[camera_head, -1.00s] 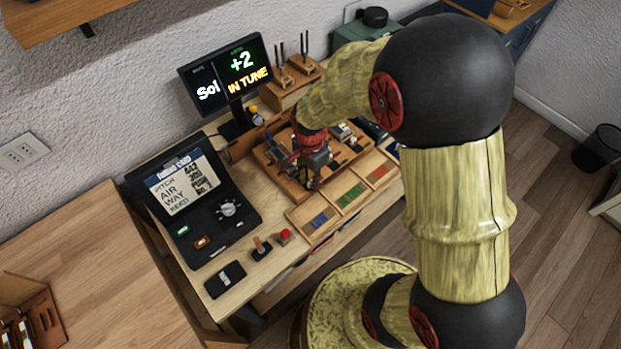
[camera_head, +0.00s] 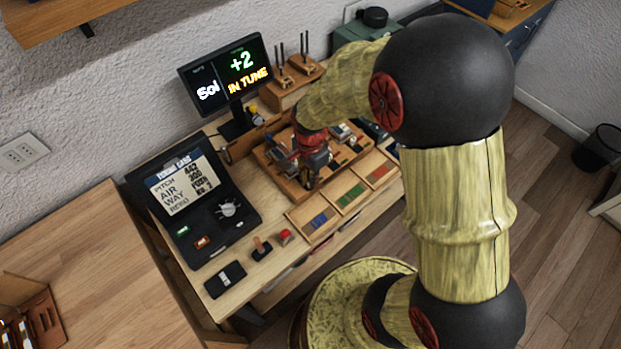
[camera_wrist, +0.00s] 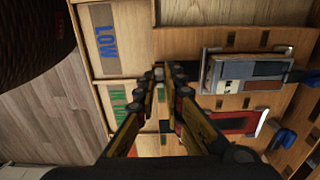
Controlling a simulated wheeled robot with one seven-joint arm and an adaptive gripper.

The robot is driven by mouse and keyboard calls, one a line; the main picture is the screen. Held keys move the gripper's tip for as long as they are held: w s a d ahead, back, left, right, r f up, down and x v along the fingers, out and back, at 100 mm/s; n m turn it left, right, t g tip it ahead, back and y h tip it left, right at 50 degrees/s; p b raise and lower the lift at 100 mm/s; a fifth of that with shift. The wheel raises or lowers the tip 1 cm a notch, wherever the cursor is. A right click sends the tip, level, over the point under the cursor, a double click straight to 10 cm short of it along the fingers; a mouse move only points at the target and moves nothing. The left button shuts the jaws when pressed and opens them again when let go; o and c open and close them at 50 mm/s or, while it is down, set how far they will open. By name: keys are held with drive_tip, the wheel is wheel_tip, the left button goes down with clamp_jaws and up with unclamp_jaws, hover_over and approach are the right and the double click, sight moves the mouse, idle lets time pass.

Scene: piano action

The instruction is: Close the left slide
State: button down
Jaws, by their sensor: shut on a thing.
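My gripper (camera_head: 312,172) is down over the wooden fixture (camera_head: 291,187) on the bench. In the wrist view its fingers (camera_wrist: 161,72) are closed together at the near end of a dark slide bar (camera_wrist: 196,76), which I take for the left slide. The fingers hide the gripped part. A grey and blue block (camera_wrist: 235,70) sits over that bar in a metal bracket. A second dark slide with a red piece (camera_wrist: 232,122) lies below it in the wrist view. My arm hides much of the fixture in the head view.
Shallow trays with blue (camera_head: 318,221), green (camera_head: 350,196) and red (camera_head: 379,172) labels line the front edge. A black tuning-card case (camera_head: 205,205) lies left. A monitor (camera_head: 226,75) reading "+2 IN TUNE" stands behind. A red button (camera_head: 285,236) and stamp (camera_head: 261,248) stand in front.

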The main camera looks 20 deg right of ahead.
drive_tip(key=shift+w, duration=0.1)
drive_tip(key=shift+w+a+r, duration=0.1)
drive_tip(key=shift+w+a, duration=0.2)
drive_tip(key=shift+w, duration=0.6)
drive_tip(key=shift+w+a, duration=0.3)
drive_tip(key=shift+w, duration=0.6)
drive_tip(key=c, duration=2)
unclamp_jaws()
drive_tip(key=shift+o, duration=0.6)
drive_tip(key=shift+s, duration=0.1)
